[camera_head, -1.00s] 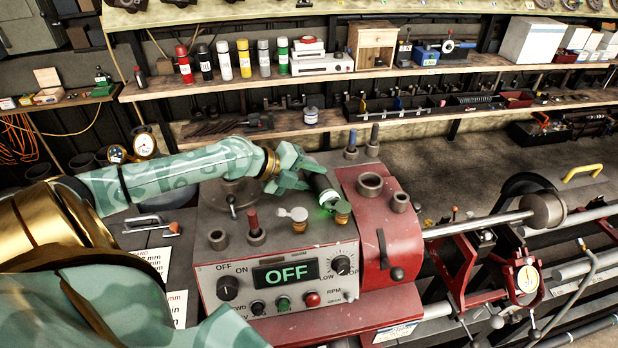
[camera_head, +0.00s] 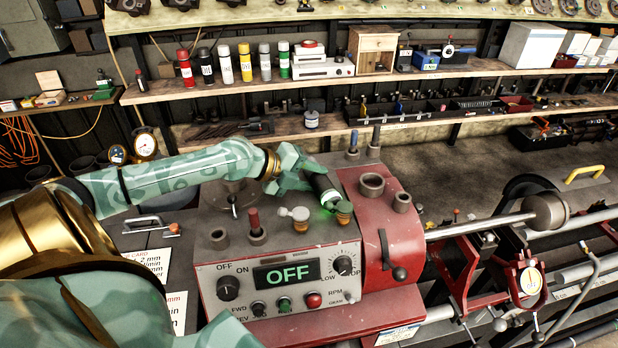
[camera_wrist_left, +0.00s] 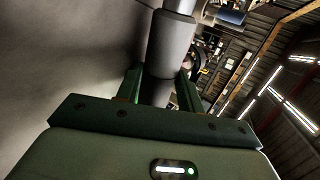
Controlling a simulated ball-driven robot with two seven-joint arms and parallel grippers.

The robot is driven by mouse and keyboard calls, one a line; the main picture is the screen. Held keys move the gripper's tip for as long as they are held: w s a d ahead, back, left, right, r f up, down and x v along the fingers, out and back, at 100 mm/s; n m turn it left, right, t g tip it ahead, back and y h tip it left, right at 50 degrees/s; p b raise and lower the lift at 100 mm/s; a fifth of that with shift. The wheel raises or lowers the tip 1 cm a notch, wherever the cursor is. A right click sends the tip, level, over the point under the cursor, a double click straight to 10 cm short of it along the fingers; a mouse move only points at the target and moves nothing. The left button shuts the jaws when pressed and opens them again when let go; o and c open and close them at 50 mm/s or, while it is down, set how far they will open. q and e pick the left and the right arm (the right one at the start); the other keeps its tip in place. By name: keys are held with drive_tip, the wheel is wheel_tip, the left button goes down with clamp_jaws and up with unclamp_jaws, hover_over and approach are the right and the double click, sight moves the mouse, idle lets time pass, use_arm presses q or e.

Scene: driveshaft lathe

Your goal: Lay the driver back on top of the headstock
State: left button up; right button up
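The driver (camera_wrist_left: 172,40) shows in the left wrist view as a grey cylinder with a wider section farther out. My left gripper (camera_wrist_left: 158,88) has its two fingers on either side of it, shut on it. In the head view my left gripper (camera_head: 312,183) is low over the rear right of the headstock (camera_head: 288,246). A grey surface is close beside the gripper in the wrist view. Contact between driver and headstock cannot be told. My right gripper is out of view.
Small knobs and cups stand on the headstock, including a red-handled one (camera_head: 254,222) and a pale-topped one (camera_head: 299,216). The red housing (camera_head: 392,232) with an open cup (camera_head: 371,185) stands to the right.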

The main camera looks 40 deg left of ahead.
use_arm(q)
drive_tip(key=shift+s+f+g, duration=0.15)
drive_tip(key=shift+s+f, duration=0.15)
drive_tip(key=shift+f, duration=0.25)
drive_tip(key=shift+s+f+g, duration=0.15)
drive_tip(key=shift+s+f, duration=0.1)
drive_tip(key=shift+f, duration=0.3)
drive_tip(key=shift+a+r, duration=0.15)
drive_tip(key=shift+r, duration=0.25)
drive_tip(key=shift+o, duration=0.7)
drive_tip(key=p+v, duration=0.2)
drive_tip(key=v, duration=0.3)
drive_tip(key=p+v, duration=0.3)
drive_tip(key=v, duration=0.2)
drive_tip(key=shift+a+r+p, duration=0.1)
drive_tip(key=shift+r+p, duration=0.2)
drive_tip(key=shift+r, duration=0.3)
drive_tip(key=v, duration=0.5)
drive_tip(key=shift+s+r, duration=0.1)
drive_tip(key=shift+s, duration=0.1)
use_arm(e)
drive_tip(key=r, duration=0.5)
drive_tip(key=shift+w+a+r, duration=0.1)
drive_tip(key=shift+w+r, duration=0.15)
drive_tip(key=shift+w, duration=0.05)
use_arm(q)
drive_tip(key=shift+s, duration=0.1)
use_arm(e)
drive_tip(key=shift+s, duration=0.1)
